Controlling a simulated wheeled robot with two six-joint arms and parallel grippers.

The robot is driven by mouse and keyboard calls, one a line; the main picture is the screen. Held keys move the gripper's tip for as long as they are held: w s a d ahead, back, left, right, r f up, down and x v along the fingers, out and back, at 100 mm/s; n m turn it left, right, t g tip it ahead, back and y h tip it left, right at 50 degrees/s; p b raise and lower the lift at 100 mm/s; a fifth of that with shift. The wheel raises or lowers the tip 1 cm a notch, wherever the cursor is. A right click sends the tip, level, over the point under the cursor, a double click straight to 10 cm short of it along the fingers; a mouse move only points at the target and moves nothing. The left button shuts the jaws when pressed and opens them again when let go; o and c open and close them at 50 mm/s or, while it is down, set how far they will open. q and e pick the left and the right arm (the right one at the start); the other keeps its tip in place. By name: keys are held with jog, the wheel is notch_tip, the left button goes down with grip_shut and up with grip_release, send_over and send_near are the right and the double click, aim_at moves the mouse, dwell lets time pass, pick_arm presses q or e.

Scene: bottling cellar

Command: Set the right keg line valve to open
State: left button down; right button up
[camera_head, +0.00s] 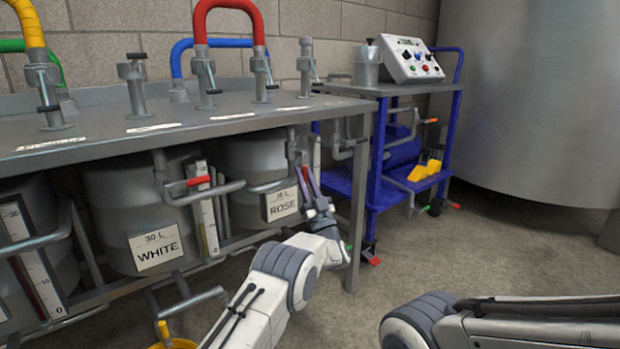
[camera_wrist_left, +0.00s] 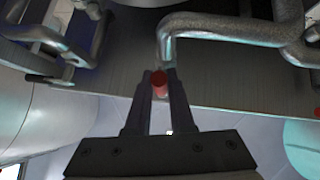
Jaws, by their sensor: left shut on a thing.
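The right keg line valve has a red handle (camera_head: 305,173) by the pipe to the right of the keg labelled ROSE (camera_head: 282,204). My left gripper (camera_head: 308,180) is shut on this red handle. In the left wrist view the red handle end (camera_wrist_left: 160,82) sits between the two dark fingers of the left gripper (camera_wrist_left: 161,88), just under a bent grey pipe (camera_wrist_left: 230,28). The fingers hide most of the handle, so I cannot tell its setting. My right arm shows at the lower right, but its gripper is out of the frame.
Another red valve handle (camera_head: 198,181) is on the pipe by the keg labelled WHITE (camera_head: 157,247). The steel bench (camera_head: 190,119) with upright taps is above the kegs. A blue cart (camera_head: 372,180) with a control box (camera_head: 411,60) stands right. Floor in front is free.

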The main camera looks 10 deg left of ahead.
pick_arm(q)
jog(key=shift+d, duration=0.2)
jog(key=c, duration=0.8)
grip_release()
jog(key=shift+c, duration=0.2)
jog(key=shift+o, duration=0.3)
jog(key=shift+a, duration=0.1)
jog(key=shift+s+f, duration=0.15)
jog(key=p+v, duration=0.4)
jog(key=v, duration=0.6)
jog(key=shift+f, duration=0.1)
